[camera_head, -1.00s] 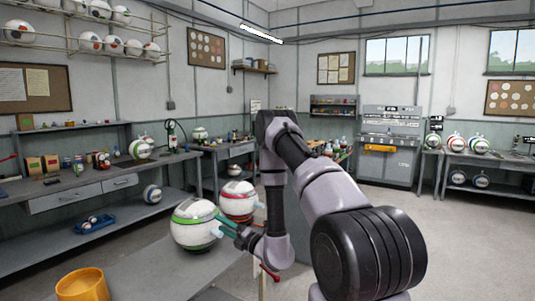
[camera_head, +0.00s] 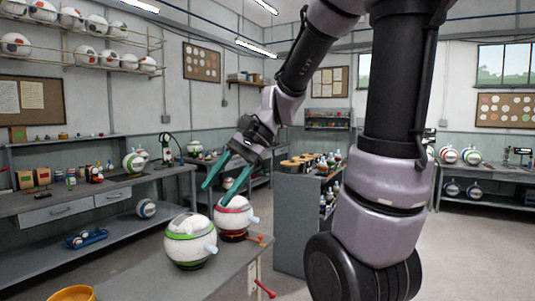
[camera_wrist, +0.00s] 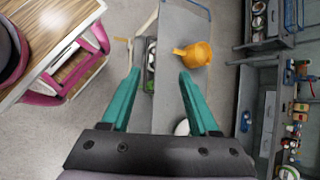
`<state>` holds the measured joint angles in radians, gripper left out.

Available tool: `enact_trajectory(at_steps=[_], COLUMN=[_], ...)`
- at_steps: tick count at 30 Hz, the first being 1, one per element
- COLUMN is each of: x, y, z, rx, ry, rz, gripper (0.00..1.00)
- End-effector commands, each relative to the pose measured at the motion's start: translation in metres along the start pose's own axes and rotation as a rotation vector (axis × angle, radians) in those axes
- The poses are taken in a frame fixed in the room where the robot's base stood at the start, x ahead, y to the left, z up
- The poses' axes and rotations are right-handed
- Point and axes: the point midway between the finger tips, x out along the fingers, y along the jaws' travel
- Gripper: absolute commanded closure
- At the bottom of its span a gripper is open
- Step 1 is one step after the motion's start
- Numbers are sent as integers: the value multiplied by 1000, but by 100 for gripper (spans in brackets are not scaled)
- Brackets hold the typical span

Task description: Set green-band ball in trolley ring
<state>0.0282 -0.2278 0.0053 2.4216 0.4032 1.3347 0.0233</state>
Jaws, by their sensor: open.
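The green-band ball (camera_head: 190,242), white with a grey top and a pale blue nozzle, sits on the near grey bench (camera_head: 228,262). A red-band ball (camera_head: 236,216) stands just behind it to the right. My gripper (camera_head: 220,190) is open and empty, its teal fingers pointing down, above and apart from the balls. In the wrist view the fingers (camera_wrist: 160,73) are spread with nothing between them; a white rounded thing (camera_wrist: 182,127) is partly hidden by the right finger. I cannot clearly identify the trolley ring.
A yellow-orange container (camera_head: 72,294) stands on the bench at the lower left; it also shows in the wrist view (camera_wrist: 196,54). A grey cabinet with bottles (camera_head: 300,215) stands right of the bench. A pink-framed, wood-topped piece (camera_wrist: 97,40) is at left in the wrist view.

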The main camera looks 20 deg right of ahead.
Motion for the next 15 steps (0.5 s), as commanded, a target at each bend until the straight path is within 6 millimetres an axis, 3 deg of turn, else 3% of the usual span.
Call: enact_trajectory(at_steps=[3, 9, 15], x=[-32, -85, -114], y=[19, 36, 42], z=[-1, -6, -5], rx=[-225, -515, -648], ry=[243, 593, 766], rz=[19, 49, 65], gripper=[39, 39, 39])
